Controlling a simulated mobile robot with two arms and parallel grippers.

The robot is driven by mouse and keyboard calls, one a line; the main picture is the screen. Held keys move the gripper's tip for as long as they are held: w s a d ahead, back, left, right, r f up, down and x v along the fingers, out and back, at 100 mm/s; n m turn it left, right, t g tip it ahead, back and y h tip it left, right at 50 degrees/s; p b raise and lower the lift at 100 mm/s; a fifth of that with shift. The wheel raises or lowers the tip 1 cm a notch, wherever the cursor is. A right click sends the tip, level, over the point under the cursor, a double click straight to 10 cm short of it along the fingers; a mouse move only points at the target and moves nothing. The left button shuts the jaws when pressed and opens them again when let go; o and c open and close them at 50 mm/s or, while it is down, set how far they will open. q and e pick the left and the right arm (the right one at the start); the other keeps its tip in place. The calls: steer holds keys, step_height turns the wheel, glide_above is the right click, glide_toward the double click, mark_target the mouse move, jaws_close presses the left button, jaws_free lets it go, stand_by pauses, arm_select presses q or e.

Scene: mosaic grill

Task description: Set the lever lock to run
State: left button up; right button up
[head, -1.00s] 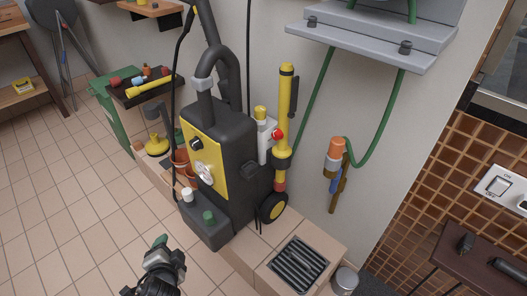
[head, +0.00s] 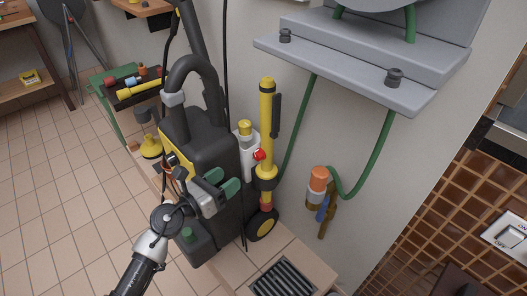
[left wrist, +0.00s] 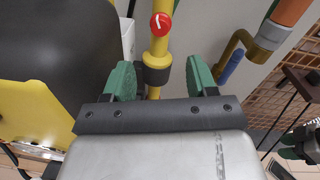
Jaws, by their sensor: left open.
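A red round knob (head: 260,155) sits on the upright yellow lance (head: 267,125) beside the black and yellow pressure washer (head: 200,135). In the left wrist view the knob (left wrist: 161,24) faces me with a white mark on it, on the yellow lance tube (left wrist: 158,48) above a dark collar. I take it to be the lever lock; no lettering is readable. My left gripper (head: 222,181) is open and empty before the lance, its green fingertips (left wrist: 161,80) on either side of the tube's line, below the knob. A dark part with green (left wrist: 300,145), apparently my right gripper, shows at the edge.
A white bottle with a yellow cap (head: 245,150) stands left of the lance. A green hose (head: 370,165) hangs to the right, by an orange-and-blue fitting (head: 318,185). A grey shelf (head: 350,65) juts out above. A floor grate (head: 284,280) lies below.

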mark_target(256, 158)
arm_select(q)
steer(key=b+x, duration=0.1)
steer(key=x, duration=0.8)
steer(key=shift+w+d, duration=0.45)
steer(key=shift+w, duration=0.05)
arm_select(e)
steer(key=r, duration=0.3)
steer(key=shift+s+a+r, duration=0.2)
steer(key=shift+a+r, duration=0.1)
steer(key=shift+a, duration=0.1)
